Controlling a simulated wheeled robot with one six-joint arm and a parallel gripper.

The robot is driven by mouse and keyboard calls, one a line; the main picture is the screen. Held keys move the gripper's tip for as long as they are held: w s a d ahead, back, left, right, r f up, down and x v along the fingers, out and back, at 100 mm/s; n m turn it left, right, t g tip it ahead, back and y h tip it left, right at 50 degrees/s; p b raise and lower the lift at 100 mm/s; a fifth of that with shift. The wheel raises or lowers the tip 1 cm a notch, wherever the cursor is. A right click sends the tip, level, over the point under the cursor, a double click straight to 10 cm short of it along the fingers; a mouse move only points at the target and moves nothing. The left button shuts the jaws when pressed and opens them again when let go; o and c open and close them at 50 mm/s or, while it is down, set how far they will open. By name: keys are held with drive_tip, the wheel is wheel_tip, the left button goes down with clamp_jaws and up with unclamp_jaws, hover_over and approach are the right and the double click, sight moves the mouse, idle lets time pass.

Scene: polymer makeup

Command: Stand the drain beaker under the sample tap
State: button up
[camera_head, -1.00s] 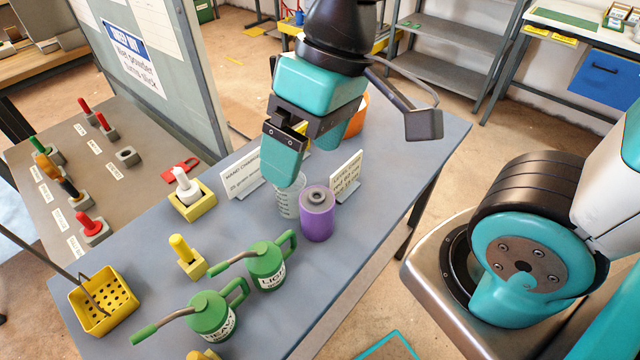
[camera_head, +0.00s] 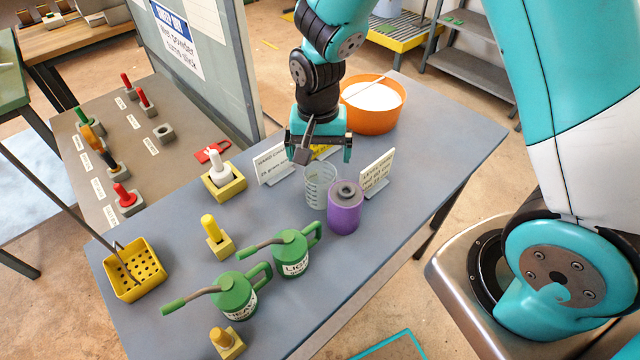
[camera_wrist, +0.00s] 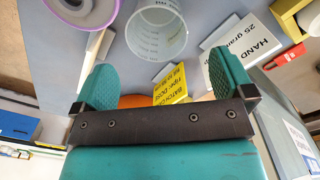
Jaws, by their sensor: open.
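The clear graduated beaker (camera_head: 319,187) stands upright on the grey-blue table, just left of a purple cylinder (camera_head: 345,212). In the wrist view the beaker (camera_wrist: 157,32) lies beyond the fingertips, between their lines, and its open mouth shows. My gripper (camera_head: 320,150) is open and empty, at the far side of the beaker in the head view and apart from it. In the wrist view its two green fingers (camera_wrist: 165,80) are spread wide with nothing between them touching. I cannot make out a sample tap in either view.
An orange bowl of white powder (camera_head: 373,120) stands behind my gripper. White signs (camera_head: 376,171) flank the beaker, and a yellow sign (camera_wrist: 173,84) lies near the fingers. Green cans (camera_head: 292,255), yellow holders (camera_head: 225,185) and a yellow basket (camera_head: 136,288) occupy the left. The front right tabletop is clear.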

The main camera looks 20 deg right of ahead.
sight(320, 177)
drive_tip(key=shift+s+d+f+p, duration=0.1)
drive_tip(key=shift+f+p, duration=0.4)
drive_tip(key=shift+f, duration=1.4)
drive_tip(key=shift+s+f+p, duration=0.1)
drive_tip(key=shift+f+p, duration=0.35)
drive_tip(key=shift+f, duration=1.4)
drive_tip(key=c, duration=1.1)
drive_tip(key=shift+r, duration=0.1)
